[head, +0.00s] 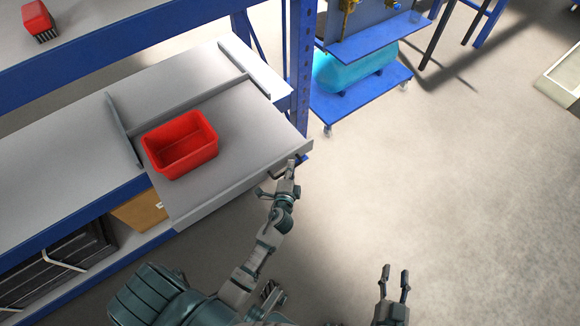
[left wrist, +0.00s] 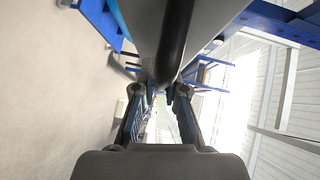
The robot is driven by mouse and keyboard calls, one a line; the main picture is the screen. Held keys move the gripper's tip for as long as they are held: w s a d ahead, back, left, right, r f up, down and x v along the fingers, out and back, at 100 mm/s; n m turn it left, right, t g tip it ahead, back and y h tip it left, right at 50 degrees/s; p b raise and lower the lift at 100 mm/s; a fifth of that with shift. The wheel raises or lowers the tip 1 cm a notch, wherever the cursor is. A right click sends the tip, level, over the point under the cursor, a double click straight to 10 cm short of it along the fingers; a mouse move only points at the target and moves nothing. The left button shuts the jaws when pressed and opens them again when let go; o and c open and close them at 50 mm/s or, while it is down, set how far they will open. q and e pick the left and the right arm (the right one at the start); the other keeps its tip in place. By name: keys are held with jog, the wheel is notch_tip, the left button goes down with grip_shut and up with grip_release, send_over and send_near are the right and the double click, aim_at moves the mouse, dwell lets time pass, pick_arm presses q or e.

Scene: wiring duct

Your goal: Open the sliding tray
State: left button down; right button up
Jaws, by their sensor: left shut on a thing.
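The grey sliding tray (head: 235,130) sticks out past the blue front edge of the shelf, with an open red bin (head: 181,144) on it. My left gripper (head: 289,170) is at the tray's front edge, near its right corner, shut on the dark handle. In the left wrist view the dark bar handle (left wrist: 176,40) runs down between the two fingers of my left gripper (left wrist: 162,108). The exact contact is partly hidden by the fingers. My right gripper (head: 395,280) is open and empty over the floor, apart from the tray.
A blue rack post (head: 300,60) stands just behind the tray's right corner. A blue trolley (head: 360,95) carrying a turquoise tank (head: 352,66) is beyond it. A cardboard box (head: 138,212) and a dark crate (head: 60,265) sit below. The floor at right is clear.

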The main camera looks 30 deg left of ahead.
pick_arm(q)
jog(key=c, duration=1.2)
grip_release()
jog(key=shift+d+f, duration=0.2)
jog(key=shift+a, duration=0.1)
pick_arm(e)
jog(key=shift+d+f, duration=0.35)
pick_arm(q)
jog(key=shift+a, duration=0.1)
pick_arm(e)
jog(key=shift+a, duration=0.1)
pick_arm(q)
jog(key=shift+s, duration=0.35)
jog(key=v, duration=1.1)
pick_arm(e)
jog(key=shift+s+a+r, duration=0.1)
jog(key=shift+r, duration=0.05)
